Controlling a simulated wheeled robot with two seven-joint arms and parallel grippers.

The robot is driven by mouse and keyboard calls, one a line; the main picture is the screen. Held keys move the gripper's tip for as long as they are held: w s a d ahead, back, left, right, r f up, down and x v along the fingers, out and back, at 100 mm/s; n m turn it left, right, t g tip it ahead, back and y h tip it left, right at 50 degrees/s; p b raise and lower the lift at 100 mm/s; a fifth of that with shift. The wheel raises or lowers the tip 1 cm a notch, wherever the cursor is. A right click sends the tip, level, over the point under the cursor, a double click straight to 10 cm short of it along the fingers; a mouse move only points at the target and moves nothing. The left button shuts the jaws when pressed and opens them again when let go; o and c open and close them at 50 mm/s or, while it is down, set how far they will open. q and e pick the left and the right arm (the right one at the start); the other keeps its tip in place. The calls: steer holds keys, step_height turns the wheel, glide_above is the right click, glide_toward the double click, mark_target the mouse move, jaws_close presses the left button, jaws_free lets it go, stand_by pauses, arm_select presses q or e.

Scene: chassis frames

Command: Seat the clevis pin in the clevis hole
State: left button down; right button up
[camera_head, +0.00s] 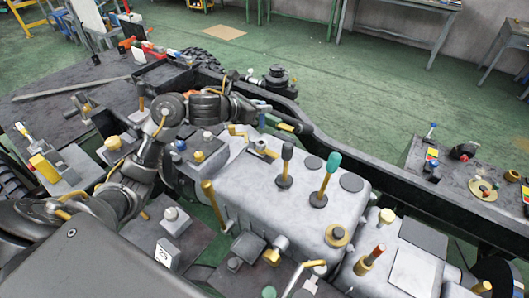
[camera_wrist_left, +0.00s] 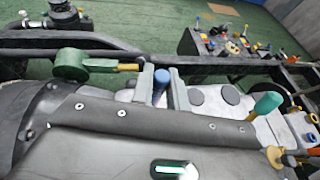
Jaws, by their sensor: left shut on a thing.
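My left gripper (camera_head: 250,108) is above the far left end of the grey housing. In the left wrist view its two fingers (camera_wrist_left: 162,88) are close together around a blue, round-ended piece (camera_wrist_left: 160,76), which looks like the clevis pin. Its lower end is hidden by the gripper body. A green part with a rounded end and a yellow rod (camera_wrist_left: 72,64) is just left of the fingers near the dark rail; it may be the clevis. I cannot make out its hole. In the head view the pin is too small to tell clearly. My right gripper is not in view.
A dark lever (camera_head: 287,152) and a teal-knobbed lever (camera_head: 332,163) stand up from the grey housing (camera_head: 270,190). A long dark chassis rail (camera_head: 350,165) runs behind it. Several small fittings crowd the left side.

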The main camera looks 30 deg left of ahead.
mark_target(261, 123)
arm_select(q)
steer(key=shift+w, duration=0.1)
steer(key=shift+f, duration=0.25)
step_height(261, 123, down, 6)
steer(key=shift+r, duration=0.15)
steer(key=f, duration=0.2)
steer(key=f+p, duration=0.1)
steer(key=shift+s, duration=0.25)
steer(key=shift+f, duration=0.35)
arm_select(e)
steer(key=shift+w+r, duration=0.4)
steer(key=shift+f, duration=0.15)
arm_select(q)
steer(key=c, duration=1.4)
jaws_free()
